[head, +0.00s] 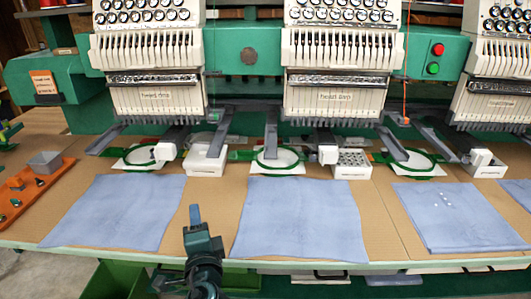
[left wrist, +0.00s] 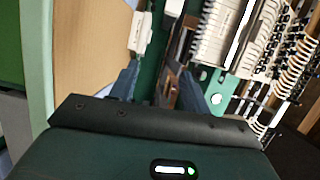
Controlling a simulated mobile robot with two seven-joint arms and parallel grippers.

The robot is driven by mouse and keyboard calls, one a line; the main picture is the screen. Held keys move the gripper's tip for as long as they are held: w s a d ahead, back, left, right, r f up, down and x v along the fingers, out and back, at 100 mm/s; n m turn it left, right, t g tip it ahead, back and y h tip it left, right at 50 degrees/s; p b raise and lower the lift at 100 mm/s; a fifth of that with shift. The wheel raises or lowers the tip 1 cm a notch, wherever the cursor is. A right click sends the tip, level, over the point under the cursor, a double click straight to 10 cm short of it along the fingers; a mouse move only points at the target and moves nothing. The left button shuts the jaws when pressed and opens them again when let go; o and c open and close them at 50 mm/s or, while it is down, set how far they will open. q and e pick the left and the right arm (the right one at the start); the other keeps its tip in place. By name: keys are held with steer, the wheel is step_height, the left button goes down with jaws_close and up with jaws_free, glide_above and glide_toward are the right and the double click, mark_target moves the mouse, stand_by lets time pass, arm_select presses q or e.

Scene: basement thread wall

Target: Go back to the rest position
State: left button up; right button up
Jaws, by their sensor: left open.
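My left gripper (head: 196,214) rises from the bottom of the head view, in front of the gap between the left blue cloth (head: 115,212) and the middle blue cloth (head: 298,222). It is seen nearly edge-on there. In the left wrist view my left gripper (left wrist: 158,84) shows its two blue-grey fingers apart, with nothing between them. I see no object held. My right gripper is not in view.
An embroidery machine with white heads (head: 338,90) stands behind the brown table (head: 212,215). Green hoops (head: 278,168) sit under the heads. A folded blue cloth (head: 455,230) lies at the right and an orange tray (head: 28,195) at the left. Green bins (head: 115,280) are below the table.

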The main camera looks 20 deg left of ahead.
arm_select(q)
steer(key=s+d+f+n+g+h, duration=0.3)
steer(key=s+f+n+g+h, duration=0.25)
steer(key=s, duration=0.55)
steer(key=s+d+f+n+g+h, duration=0.4)
steer(key=s+f+g+h, duration=0.15)
steer(key=s, duration=0.55)
steer(key=w+d+f+m+t+h+p, duration=0.1)
steer(key=w+d+f+t+h+p, duration=0.1)
steer(key=w+d+t+p, duration=0.3)
steer(key=shift+w+d+f+t, duration=0.15)
steer(key=shift+w+d+t, duration=0.35)
steer(key=shift+w+t, duration=0.25)
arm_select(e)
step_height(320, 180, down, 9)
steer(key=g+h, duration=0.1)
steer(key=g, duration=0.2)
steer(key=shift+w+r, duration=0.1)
